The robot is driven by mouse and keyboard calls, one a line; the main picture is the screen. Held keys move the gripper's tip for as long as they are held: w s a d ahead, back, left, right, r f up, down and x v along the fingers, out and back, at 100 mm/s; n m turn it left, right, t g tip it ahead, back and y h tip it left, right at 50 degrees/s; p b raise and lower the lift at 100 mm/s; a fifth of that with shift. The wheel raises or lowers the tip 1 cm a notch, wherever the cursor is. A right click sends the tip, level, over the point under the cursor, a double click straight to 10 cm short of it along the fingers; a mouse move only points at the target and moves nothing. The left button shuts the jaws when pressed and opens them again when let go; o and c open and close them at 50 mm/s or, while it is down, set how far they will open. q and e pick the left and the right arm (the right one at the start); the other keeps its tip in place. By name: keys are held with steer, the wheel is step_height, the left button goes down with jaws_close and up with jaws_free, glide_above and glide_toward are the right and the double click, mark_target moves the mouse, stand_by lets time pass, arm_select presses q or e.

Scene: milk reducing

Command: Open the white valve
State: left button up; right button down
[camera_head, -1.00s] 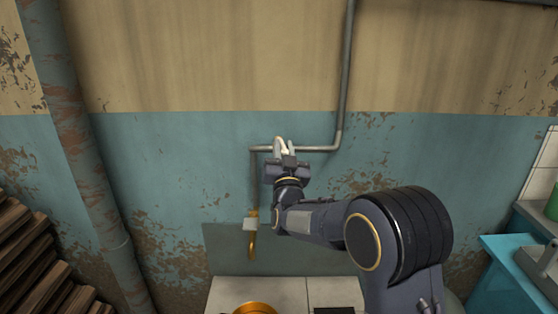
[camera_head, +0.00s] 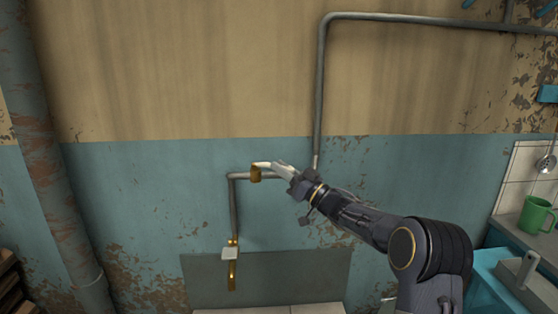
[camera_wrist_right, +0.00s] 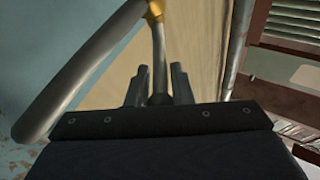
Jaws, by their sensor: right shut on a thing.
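The white valve has a brass body (camera_head: 256,174) on the thin grey wall pipe. Its pale handle (camera_head: 262,164) points right, along the pipe's horizontal stretch. My right gripper (camera_head: 281,169) reaches it from the right and is shut on the handle. In the right wrist view, the handle (camera_wrist_right: 159,50) runs from the brass body (camera_wrist_right: 154,10) down between the two fingers (camera_wrist_right: 158,82). The fingers hide part of the handle's end. My left gripper is not in view.
The grey pipe (camera_head: 318,90) rises on the right of the valve. A brass tap (camera_head: 232,275) with a small white block (camera_head: 230,253) hangs below left. A thick rusty pipe (camera_head: 45,180) stands at left. A green mug (camera_head: 536,215) is at far right.

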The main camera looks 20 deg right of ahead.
steer(key=shift+w+d+r+n+g+y+p, duration=0.1)
steer(key=shift+w+d+n+g+y+p, duration=0.1)
steer(key=shift+g+y+p, duration=0.15)
steer(key=shift+w+d+n+g+y+p, duration=0.1)
steer(key=shift+n+g+y+p, duration=0.15)
steer(key=shift+y, duration=0.2)
steer(key=c, duration=1.4)
jaws_free()
steer(key=shift+c, duration=0.2)
steer(key=b+v, duration=0.1)
steer(key=v, duration=0.6)
steer(key=shift+s+d, duration=0.15)
steer(key=shift+s, duration=0.15)
